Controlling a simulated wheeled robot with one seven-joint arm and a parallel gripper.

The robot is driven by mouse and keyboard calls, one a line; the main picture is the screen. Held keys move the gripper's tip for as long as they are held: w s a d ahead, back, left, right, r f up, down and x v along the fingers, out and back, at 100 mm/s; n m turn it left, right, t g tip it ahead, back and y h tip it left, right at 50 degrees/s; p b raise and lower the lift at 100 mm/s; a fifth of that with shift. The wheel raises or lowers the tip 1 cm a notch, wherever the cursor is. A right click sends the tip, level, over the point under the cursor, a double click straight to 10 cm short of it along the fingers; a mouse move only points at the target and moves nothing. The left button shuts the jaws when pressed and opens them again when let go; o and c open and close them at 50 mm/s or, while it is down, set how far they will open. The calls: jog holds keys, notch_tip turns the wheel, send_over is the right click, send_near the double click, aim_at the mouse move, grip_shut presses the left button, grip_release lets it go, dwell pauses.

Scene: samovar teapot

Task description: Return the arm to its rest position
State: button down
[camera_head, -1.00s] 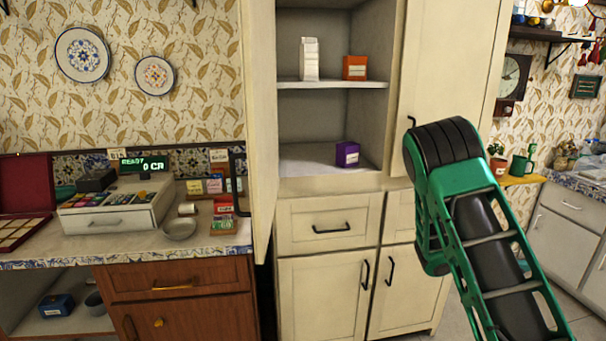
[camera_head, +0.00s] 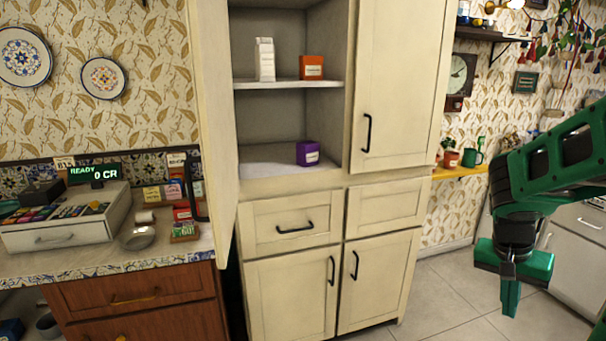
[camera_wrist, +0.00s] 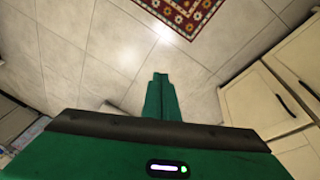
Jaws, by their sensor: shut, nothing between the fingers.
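My green and black arm is folded at the right edge of the head view. My gripper (camera_head: 510,298) hangs from it, pointing down, in front of the tiled floor. In the wrist view its green fingers (camera_wrist: 160,82) are together with nothing between them, above bare floor tiles. The gripper touches nothing that I can see.
A cream cabinet (camera_head: 392,207) stands in the middle with its upper left door open. Its shelves hold a white carton (camera_head: 265,60), an orange box (camera_head: 312,67) and a purple box (camera_head: 308,154). A counter (camera_head: 110,262) is at left. A patterned rug (camera_wrist: 185,15) lies on the open floor.

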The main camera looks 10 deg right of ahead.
jog(key=s+a+r+n+y, duration=0.3)
jog(key=s+a+n, duration=0.2)
jog(key=s+a, duration=0.5)
jog(key=shift+s+a+r+y, duration=0.3)
jog(key=shift+s+a+r, duration=0.05)
jog(key=shift+s+r, duration=0.1)
jog(key=shift+s, duration=0.1)
